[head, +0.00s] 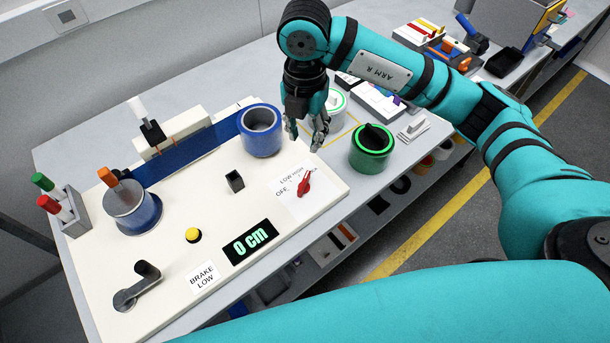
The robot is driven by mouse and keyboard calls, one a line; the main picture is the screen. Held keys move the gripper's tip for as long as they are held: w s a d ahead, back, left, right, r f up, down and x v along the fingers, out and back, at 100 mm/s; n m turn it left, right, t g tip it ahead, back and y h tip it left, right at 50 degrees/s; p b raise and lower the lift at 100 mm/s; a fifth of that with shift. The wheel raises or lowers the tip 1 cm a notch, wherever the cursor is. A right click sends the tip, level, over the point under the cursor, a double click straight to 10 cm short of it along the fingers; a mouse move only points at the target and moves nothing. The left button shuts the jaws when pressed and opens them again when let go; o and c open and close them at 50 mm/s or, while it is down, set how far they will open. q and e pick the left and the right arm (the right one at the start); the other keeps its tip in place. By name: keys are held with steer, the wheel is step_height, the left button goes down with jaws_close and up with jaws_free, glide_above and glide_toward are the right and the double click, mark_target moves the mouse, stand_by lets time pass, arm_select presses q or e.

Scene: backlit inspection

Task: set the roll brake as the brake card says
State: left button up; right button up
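The brake card (202,277) lies at the panel's front edge and reads "BRAKE LOW". The red brake knob (304,184) is at the panel's right end, beside a white label (284,187) marked OFF, LOW and HIGH. I cannot tell for sure which mark the knob points to. My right gripper (306,138) hangs fingers down beyond the knob in the picture, in front of the white-and-green round container. Its fingers are apart with nothing between them, and it does not touch the knob. My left gripper is not in view.
The panel (165,265) also holds a blue strip between two rolls, a crank (138,285), a yellow button (193,235), a black post (235,181) and a display (249,243) reading "0 cm". A green container (372,149) stands right of the panel. Pens (50,204) stand at left.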

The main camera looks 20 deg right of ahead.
mark_target(305, 179)
step_height(305, 179, down, 16)
steer(key=p, duration=0.3)
steer(key=shift+f+p, duration=0.1)
steer(key=shift+p, duration=0.25)
jaws_close()
